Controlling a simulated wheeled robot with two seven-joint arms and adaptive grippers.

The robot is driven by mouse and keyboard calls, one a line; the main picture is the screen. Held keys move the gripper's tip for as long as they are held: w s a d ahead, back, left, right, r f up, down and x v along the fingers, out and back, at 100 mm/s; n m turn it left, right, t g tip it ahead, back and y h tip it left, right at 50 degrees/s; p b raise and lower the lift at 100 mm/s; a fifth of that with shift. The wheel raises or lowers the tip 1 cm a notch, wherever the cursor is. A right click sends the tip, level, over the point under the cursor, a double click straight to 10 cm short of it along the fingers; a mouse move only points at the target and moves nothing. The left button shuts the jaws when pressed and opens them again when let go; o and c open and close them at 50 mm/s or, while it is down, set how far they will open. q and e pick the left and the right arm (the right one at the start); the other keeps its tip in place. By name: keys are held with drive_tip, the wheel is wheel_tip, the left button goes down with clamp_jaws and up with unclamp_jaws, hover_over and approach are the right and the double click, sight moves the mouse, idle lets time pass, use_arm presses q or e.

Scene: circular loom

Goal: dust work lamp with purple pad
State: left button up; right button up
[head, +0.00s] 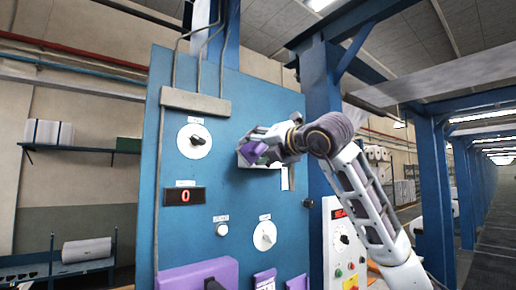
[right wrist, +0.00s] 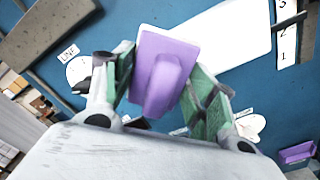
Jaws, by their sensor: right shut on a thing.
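My right gripper (head: 262,150) is shut on the purple pad (head: 256,153) in front of the blue panel. In the right wrist view the pad (right wrist: 158,72) sits between the green-lined fingers, its raised grip facing the camera. Behind the pad is a plain white rectangular face (right wrist: 225,48), which looks like the work lamp. The pad covers its left end in that view; I cannot tell whether they touch. In the head view my gripper and the pad hide most of this area. My left gripper is not in view.
The blue panel (head: 225,125) carries a dial (head: 194,141), a red display (head: 184,197), a button (head: 222,229) and a lower dial (head: 264,236). A purple block (head: 200,275) juts out below. A white control box (head: 345,240) stands right, near my arm.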

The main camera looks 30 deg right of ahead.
sight(262, 146)
drive_tip(key=shift+w, duration=0.85)
idle(0.6)
drive_tip(key=shift+d, duration=2)
drive_tip(key=shift+w, duration=0.15)
drive_tip(key=shift+a, duration=0.15)
drive_tip(key=shift+a, duration=1.9)
drive_tip(key=shift+s, duration=0.35)
drive_tip(key=shift+s+f, duration=0.1)
drive_tip(key=shift+s, duration=0.4)
drive_tip(key=shift+s+d+b, duration=0.15)
drive_tip(key=shift+s+b, duration=0.25)
drive_tip(key=shift+s, duration=0.75)
drive_tip(key=shift+s+d+b, duration=0.1)
drive_tip(key=shift+s+b, duration=0.3)
drive_tip(key=shift+s, duration=0.7)
